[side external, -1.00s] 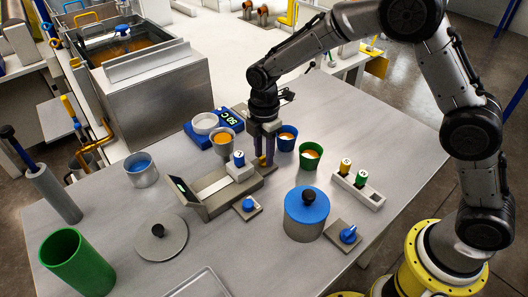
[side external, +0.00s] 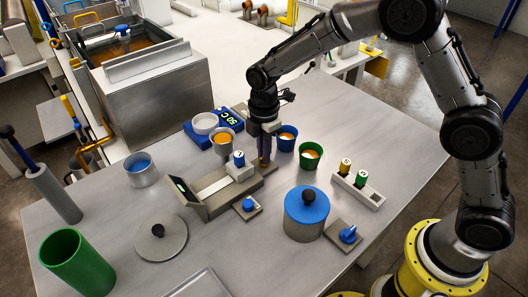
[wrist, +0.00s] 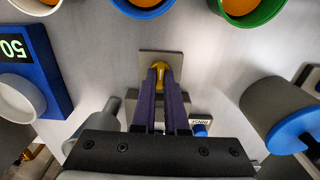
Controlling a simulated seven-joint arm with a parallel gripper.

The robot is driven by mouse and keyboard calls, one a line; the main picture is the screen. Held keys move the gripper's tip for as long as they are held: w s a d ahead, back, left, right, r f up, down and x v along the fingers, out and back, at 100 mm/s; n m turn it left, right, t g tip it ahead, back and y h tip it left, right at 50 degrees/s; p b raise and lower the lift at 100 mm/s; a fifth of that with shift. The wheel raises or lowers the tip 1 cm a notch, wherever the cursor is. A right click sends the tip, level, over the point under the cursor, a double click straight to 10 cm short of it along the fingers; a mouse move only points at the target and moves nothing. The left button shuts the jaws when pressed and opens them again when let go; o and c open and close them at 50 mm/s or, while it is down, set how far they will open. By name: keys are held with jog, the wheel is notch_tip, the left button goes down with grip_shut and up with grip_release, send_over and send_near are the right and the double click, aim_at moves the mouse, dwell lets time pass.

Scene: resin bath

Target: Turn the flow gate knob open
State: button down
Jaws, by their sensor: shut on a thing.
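A yellow knob (wrist: 160,76) stands on a small grey square plate (wrist: 149,58) in the wrist view. No label shows on it; I take it as the flow gate knob. My gripper (wrist: 161,71) points down with its two purple fingers shut on the knob, one on each side. In the side view my gripper (side external: 264,163) is low over the table, just right of the grey device (side external: 215,192), and its fingers mostly hide the knob. How far the knob is turned cannot be told.
A blue-topped knob (side external: 248,205) and blue-lidded pot (side external: 304,212) are in front. A blue scale (side external: 232,122) is at back left.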

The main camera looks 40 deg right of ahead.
jog(key=m, duration=0.8)
jog(key=shift+m, duration=0.3)
jog(key=m, duration=0.4)
jog(key=shift+r+m, duration=0.1)
jog(key=shift+m, duration=2.4)
jog(key=c, duration=0.9)
grip_release()
jog(key=shift+c, duration=0.2)
